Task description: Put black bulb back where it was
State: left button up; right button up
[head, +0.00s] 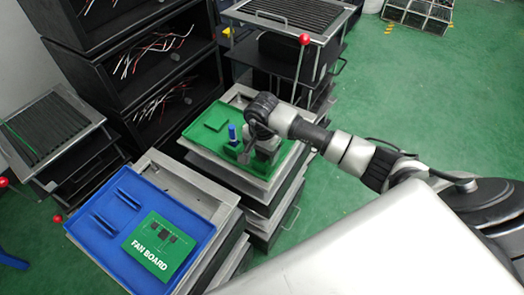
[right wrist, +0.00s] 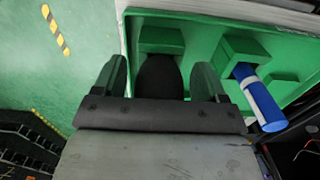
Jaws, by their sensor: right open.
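The black bulb (right wrist: 158,78) shows in the right wrist view, between the two fingers of my right gripper (right wrist: 162,66). The fingers stand apart, with a gap on each side of the bulb. Its far end meets a green holder block (right wrist: 160,40); I cannot tell how deep it sits. In the head view my right gripper (head: 246,156) is low over the green tray (head: 206,140) and hides the black bulb. A blue bulb (right wrist: 258,100) with a pale band stands in another green holder beside the gripper; it also shows in the head view (head: 232,134). My left gripper is not in view.
A blue tray (head: 108,250) with a green FAN BOARD plate (head: 161,246) stands at the front left. Black shelves (head: 150,70) with wires are behind. A rack with a red-knobbed lever (head: 304,39) stands at the back. The green floor (head: 400,90) at right is mostly clear.

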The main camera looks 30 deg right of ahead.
jog(key=shift+r, duration=0.25)
notch_tip(320, 180, up, 12)
jog(key=shift+f, duration=0.1)
dwell(0.5)
